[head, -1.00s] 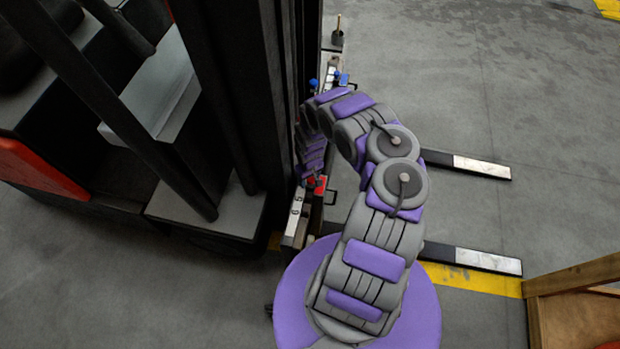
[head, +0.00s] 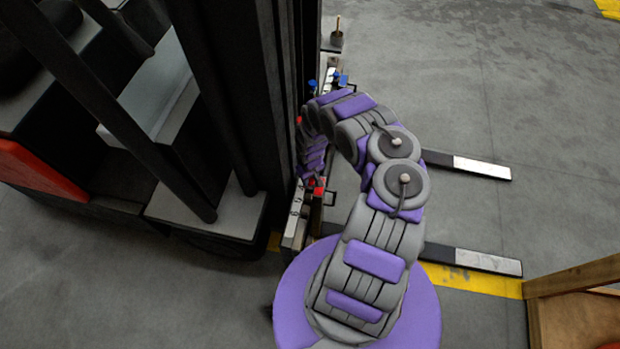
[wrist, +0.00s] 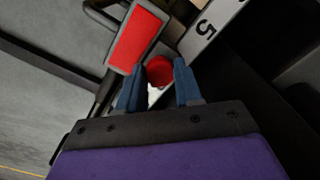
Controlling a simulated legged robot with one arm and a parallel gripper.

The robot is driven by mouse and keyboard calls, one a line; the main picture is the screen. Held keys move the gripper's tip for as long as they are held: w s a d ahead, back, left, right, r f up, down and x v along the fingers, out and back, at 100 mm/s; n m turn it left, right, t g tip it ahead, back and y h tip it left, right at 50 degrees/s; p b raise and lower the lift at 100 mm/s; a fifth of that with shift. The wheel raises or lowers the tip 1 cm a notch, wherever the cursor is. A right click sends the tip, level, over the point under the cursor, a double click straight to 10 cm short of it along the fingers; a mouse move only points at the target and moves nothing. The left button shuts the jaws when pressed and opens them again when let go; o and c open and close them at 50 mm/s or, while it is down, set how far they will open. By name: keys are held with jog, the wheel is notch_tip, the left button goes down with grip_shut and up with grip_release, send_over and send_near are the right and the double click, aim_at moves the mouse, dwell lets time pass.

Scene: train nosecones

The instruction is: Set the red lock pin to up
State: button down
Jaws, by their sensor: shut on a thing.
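The red lock pin (wrist: 159,70) shows in the wrist view as a round red knob between the two blue fingers of my gripper (wrist: 159,90). The fingers are shut on it from both sides. A red plate (wrist: 138,38) lies just beyond it to the upper left, on the carriage. In the head view the red part (head: 318,187) shows at the end of my bent arm. My fingers are mostly hidden there, and the pin's height cannot be read.
A white scale plate with a 5 (wrist: 208,28) is beside the pin. The dark forklift mast (head: 240,90) stands close left of my arm. Two forks (head: 480,166) reach out to the right. A wooden crate (head: 575,275) stands at lower right. Blue pins (head: 340,77) are farther up the carriage.

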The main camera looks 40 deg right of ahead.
jog(key=shift+r, duration=0.1)
notch_tip(320, 180, up, 3)
jog(key=p, duration=0.4)
jog(key=shift+r, duration=0.2)
jog(key=shift+w+d+f, duration=0.1)
jog(key=shift+w+d, duration=0.05)
jog(key=c, duration=0.9)
grip_release()
jog(key=shift+o, duration=0.8)
notch_tip(320, 180, up, 17)
jog(key=p, duration=1)
